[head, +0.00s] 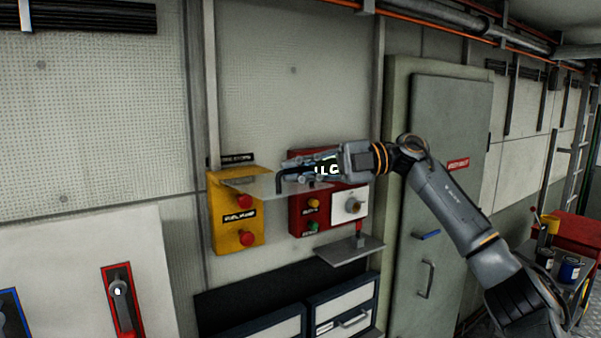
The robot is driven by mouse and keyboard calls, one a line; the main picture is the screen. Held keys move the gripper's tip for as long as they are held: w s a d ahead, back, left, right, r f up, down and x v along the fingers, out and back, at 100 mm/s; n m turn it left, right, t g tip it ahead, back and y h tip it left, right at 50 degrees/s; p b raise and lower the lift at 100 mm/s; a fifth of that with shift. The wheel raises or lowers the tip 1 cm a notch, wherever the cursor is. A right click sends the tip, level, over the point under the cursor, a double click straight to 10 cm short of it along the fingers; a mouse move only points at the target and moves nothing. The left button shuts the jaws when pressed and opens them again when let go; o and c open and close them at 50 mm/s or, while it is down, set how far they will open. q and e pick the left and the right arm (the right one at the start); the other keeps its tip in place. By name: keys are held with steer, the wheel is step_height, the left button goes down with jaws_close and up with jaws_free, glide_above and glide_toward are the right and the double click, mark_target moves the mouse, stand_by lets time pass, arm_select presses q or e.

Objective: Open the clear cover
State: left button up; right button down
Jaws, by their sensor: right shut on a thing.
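The clear cover (250,188) is a pale, see-through plate at the yellow control box (222,222). It stands out from the box roughly level, swung up above the upper red button (244,202). My right gripper (284,180) reaches in from the right and is shut on the cover's outer part. The lower red button (247,239) shows uncovered. My left gripper is out of view.
A red control box (296,222) with yellow and green buttons and a white switch plate is just right, partly behind my gripper. A small grey shelf (350,250) juts out below it. A grey door (450,130) stands further right.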

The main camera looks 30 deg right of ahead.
steer(key=c, duration=1.7)
jaws_free()
steer(key=shift+f, duration=0.1)
steer(key=v, duration=1.2)
steer(key=shift+d, duration=0.15)
